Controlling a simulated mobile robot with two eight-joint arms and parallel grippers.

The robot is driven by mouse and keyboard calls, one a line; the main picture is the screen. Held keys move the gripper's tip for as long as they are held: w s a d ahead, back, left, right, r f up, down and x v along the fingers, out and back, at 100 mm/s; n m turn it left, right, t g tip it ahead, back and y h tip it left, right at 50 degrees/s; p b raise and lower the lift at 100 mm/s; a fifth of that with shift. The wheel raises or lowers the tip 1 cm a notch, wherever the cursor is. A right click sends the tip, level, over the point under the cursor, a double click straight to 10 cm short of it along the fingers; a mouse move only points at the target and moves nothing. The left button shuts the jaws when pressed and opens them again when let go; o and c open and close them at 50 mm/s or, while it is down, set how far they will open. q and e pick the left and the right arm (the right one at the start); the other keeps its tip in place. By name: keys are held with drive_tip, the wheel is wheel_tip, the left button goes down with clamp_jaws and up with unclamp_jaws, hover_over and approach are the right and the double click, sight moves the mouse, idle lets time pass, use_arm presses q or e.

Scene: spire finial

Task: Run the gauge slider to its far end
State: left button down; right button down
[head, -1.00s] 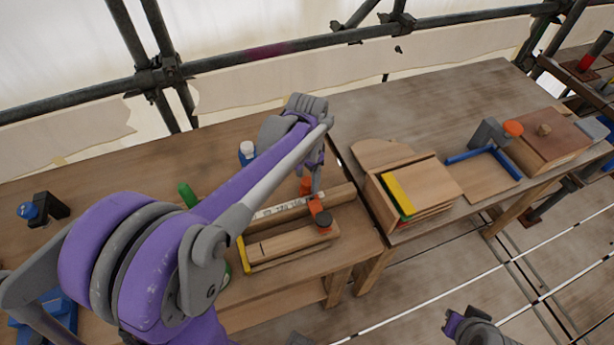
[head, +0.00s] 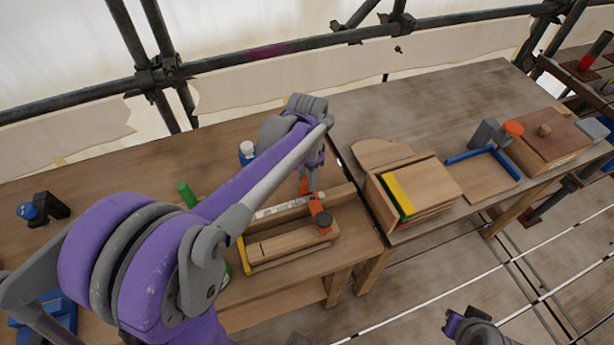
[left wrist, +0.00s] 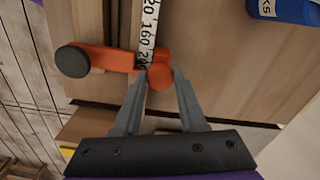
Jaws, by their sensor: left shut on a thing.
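The gauge slider (head: 317,206) is an orange arm with a dark round knob, set across the right part of a wooden gauge (head: 280,247) with a white numbered scale (head: 275,208). In the left wrist view the slider (left wrist: 112,59) runs from its dark knob (left wrist: 73,61) to a rounded orange post (left wrist: 160,76) beside the scale (left wrist: 147,28). My left gripper (left wrist: 157,80) is shut on that post, one finger on each side. In the head view the left gripper (head: 305,188) is above the slider's far end. My right gripper (head: 470,325) is at the bottom right, and its jaws are unclear.
A wooden box with yellow and green edges (head: 398,192) stands on the bench right of the gauge. A blue bottle with a white cap (head: 247,152) and a green object (head: 187,194) stand behind my left arm. Scaffold poles (head: 270,50) run behind the bench.

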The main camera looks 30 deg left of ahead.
use_arm(q)
drive_tip(key=shift+w, duration=0.1)
idle(0.6)
drive_tip(key=w+d, duration=0.6)
drive_tip(key=w, duration=0.1)
drive_tip(key=shift+c, duration=2.3)
unclamp_jaws()
drive_tip(key=shift+d, duration=0.1)
wheel_tip(320, 180, up, 11)
